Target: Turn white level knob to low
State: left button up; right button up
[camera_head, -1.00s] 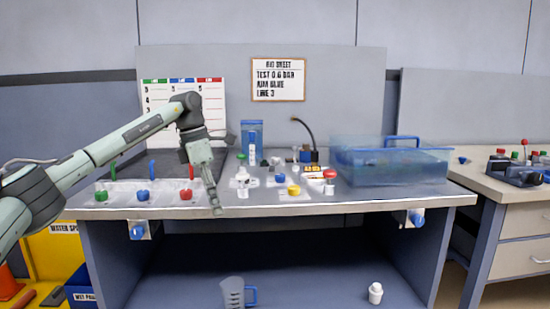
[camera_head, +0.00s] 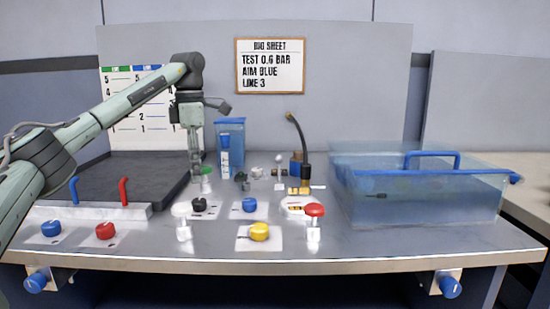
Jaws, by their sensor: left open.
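A white round-topped piece (camera_head: 181,210) stands upright on a pale base at the front left-centre of the bench. It is the white knob-like thing I see best, but I cannot tell for sure that it is the level knob, and no level marks are readable. My left gripper (camera_head: 195,178) points down behind it and apart from it, near a small green-topped item (camera_head: 206,171). The gripper is open, and I see nothing held in it. My right gripper is not in view.
Close by are a black knob (camera_head: 199,205), a blue knob (camera_head: 249,204), a yellow knob (camera_head: 259,231) and a red-topped piece (camera_head: 314,210). A clear blue tank (camera_head: 430,195) stands right. A dark tray (camera_head: 125,178) and a valve block (camera_head: 90,211) lie left.

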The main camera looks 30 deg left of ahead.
aim_at(256, 173)
jog(key=i, duration=0.9)
